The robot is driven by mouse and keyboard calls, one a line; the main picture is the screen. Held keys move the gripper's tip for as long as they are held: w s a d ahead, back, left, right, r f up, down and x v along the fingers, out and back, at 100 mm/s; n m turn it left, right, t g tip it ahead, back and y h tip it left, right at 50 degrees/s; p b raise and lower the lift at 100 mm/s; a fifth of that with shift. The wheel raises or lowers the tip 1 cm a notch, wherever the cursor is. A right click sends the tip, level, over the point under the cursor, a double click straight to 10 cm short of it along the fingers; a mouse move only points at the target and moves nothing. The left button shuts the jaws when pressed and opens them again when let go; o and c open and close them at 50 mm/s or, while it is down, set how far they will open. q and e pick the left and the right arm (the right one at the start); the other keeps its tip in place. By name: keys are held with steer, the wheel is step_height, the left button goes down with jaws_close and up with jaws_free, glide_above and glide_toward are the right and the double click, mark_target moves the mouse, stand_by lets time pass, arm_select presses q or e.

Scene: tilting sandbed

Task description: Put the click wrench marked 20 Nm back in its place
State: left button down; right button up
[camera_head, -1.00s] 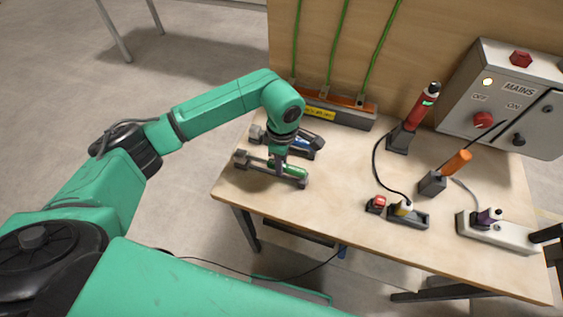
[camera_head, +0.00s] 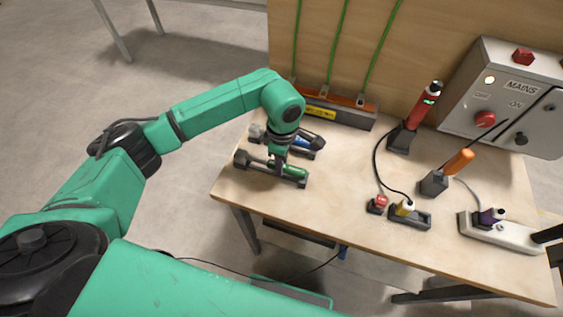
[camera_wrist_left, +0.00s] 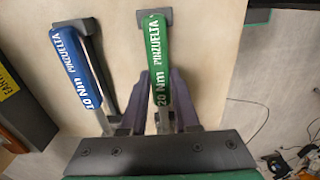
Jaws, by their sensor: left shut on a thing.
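The green-handled click wrench (camera_head: 293,172) marked 20 Nm lies along a dark holder at the left front of the bench. Its 20 Nm mark reads clearly on the handle in the left wrist view (camera_wrist_left: 160,75). My left gripper (camera_head: 279,163) points down and is shut on this wrench, with a finger on each side of it. The gripper hides part of the wrench. Whether the wrench is fully seated in the holder I cannot tell. The blue wrench (camera_wrist_left: 75,65) marked 10 Nm lies beside it, farther back on the bench.
A wooden backboard with green cables stands behind a dark block with a yellow label (camera_head: 320,112). A red-handled tool (camera_head: 420,108), an orange-handled tool (camera_head: 458,162) and a power strip (camera_head: 505,233) stand to the right.

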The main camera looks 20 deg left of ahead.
arm_select(q)
steer(key=shift+f, duration=0.2)
steer(key=shift+c, duration=0.5)
jaws_free()
steer(key=shift+r+p, duration=2)
steer(key=shift+r, duration=2.1)
steer(key=shift+f, duration=0.1)
